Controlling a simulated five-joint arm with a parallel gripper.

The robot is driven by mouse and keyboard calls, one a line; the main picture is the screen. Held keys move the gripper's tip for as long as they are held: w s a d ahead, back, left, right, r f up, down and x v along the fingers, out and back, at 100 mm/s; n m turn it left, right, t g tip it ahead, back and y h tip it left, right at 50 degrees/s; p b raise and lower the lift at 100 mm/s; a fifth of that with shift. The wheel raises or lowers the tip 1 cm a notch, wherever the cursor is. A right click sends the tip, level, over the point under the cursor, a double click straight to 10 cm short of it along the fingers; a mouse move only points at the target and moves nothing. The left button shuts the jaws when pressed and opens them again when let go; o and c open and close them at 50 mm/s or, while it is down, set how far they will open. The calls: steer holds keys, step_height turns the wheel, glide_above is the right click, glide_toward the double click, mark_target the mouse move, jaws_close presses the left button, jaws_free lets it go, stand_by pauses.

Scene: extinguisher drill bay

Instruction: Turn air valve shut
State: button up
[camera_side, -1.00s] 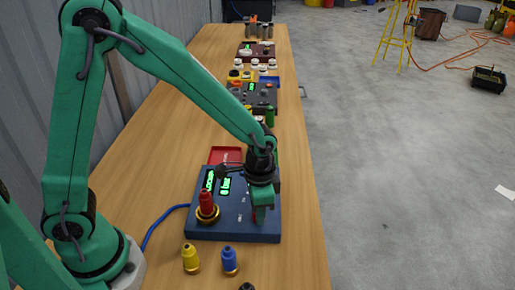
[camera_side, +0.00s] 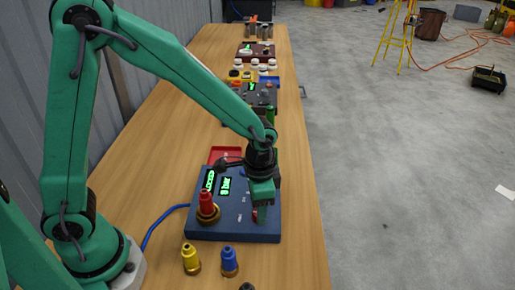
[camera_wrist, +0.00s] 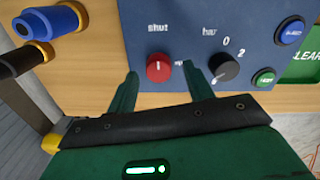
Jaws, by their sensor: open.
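The air valve is a red round knob (camera_wrist: 160,67) on a blue panel (camera_wrist: 200,22), in the wrist view. A short white mark on it runs roughly up and down in the picture. The word "shut" is printed above it, and a partly hidden "op…" label is at its right. My gripper (camera_wrist: 161,82) is open, with one finger on each side of the knob and gaps between. In the side view my gripper (camera_side: 261,211) points down over the right part of the panel, with a bit of red showing by its fingers.
A black dial (camera_wrist: 223,69) marked in bar sits close right of my right finger. Blue (camera_wrist: 290,32) and green (camera_wrist: 264,77) buttons lie beyond. A red fitting (camera_side: 206,200) stands on the panel's left. Yellow (camera_side: 190,260) and blue (camera_side: 229,261) fittings stand in front.

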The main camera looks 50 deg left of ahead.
steer(key=shift+r, duration=3.2)
steer(key=shift+a+r, duration=0.35)
steer(key=shift+r, duration=0.1)
steer(key=s+a+r+n+t, duration=0.5)
steer(key=s+a+r+n, duration=0.1)
steer(key=s+a+r, duration=0.5)
steer(key=shift+s+a+r+n+t, duration=0.25)
steer(key=shift+s+a+t, duration=0.2)
steer(key=shift+s, duration=0.25)
steer(key=shift+c, duration=0.4)
